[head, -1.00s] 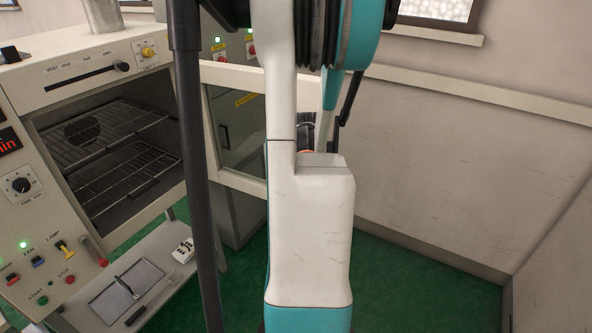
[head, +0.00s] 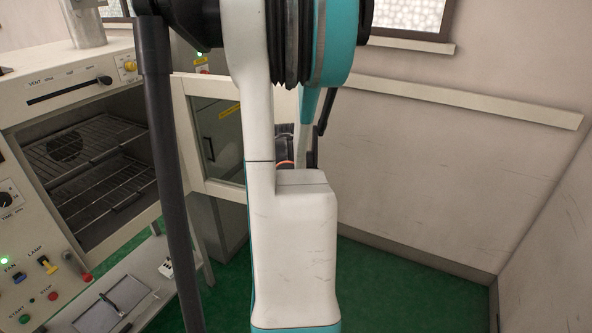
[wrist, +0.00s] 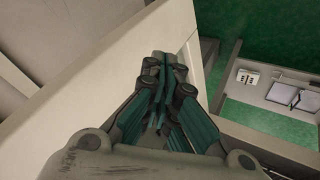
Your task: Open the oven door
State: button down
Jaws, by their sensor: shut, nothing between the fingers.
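The oven (head: 30,110) stands at the left of the head view with its front uncovered. Its dark cavity and wire racks (head: 95,150) show. The oven door (head: 184,125), a cream frame around a dark window, stands swung open to the right of the cavity. My arm hides its right part. My gripper (wrist: 165,62) is shut and empty in the wrist view. It lies close over or against a cream panel (wrist: 120,65), probably the door; contact cannot be told. In the head view my arm hides most of the gripper.
A low shelf (head: 150,262) with a tablet-like pad (head: 98,316) and a small white keyed device (head: 166,268) juts out below the oven. A wall (head: 420,180) with a ledge closes the right side. Green floor (head: 390,290) is free in between.

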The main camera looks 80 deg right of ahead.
jog(key=s+a+r+p, duration=0.2)
jog(key=s+a+r, duration=0.1)
jog(key=r, duration=0.4)
jog(key=shift+a+r, duration=0.35)
jog(key=shift+a, duration=0.3)
jog(key=shift+s, duration=0.1)
